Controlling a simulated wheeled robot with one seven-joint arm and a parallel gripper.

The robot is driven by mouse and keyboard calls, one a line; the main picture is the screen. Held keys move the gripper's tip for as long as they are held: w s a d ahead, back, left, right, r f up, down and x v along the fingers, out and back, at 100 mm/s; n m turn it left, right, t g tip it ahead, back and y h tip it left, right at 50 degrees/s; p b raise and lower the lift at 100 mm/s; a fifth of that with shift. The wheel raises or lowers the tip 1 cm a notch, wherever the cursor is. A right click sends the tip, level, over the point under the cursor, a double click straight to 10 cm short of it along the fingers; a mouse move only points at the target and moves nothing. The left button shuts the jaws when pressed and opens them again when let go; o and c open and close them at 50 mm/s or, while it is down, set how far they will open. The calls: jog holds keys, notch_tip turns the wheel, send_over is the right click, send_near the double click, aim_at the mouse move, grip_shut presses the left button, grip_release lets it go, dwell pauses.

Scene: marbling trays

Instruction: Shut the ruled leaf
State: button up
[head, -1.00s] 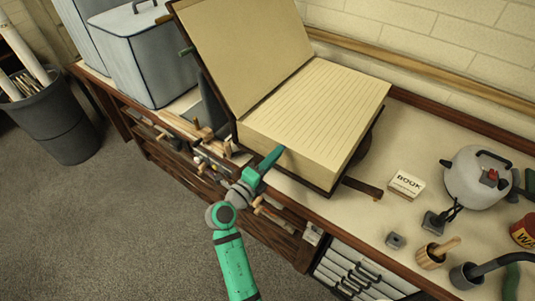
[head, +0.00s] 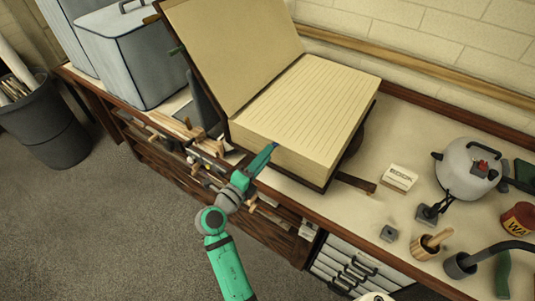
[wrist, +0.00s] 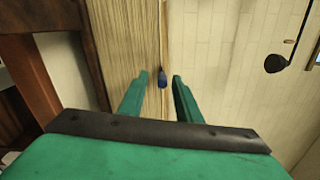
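A large open book lies on the bench, with a ruled leaf (head: 315,98) flat on top of its thick page block. A plain panel (head: 232,50) stands raised and tilted back along its left side. My gripper (head: 268,155) is at the front edge of the page block. In the wrist view my gripper (wrist: 160,92) is open, its two green fingers apart. A small dark blue tab (wrist: 162,78) shows between and just beyond the fingertips, with gaps on both sides. The page block's edge (wrist: 120,40) fills the left of that view. Whether a finger touches the book cannot be told.
To the right on the bench are a small white box (head: 399,178), a grey kettle-like pot (head: 468,172) and a red tin (head: 518,219). Blue-grey boxes (head: 135,60) stand left of the book. Wooden tools (head: 185,130) lie along the front edge. The floor in front is clear.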

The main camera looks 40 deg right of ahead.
jog(key=v, duration=0.9)
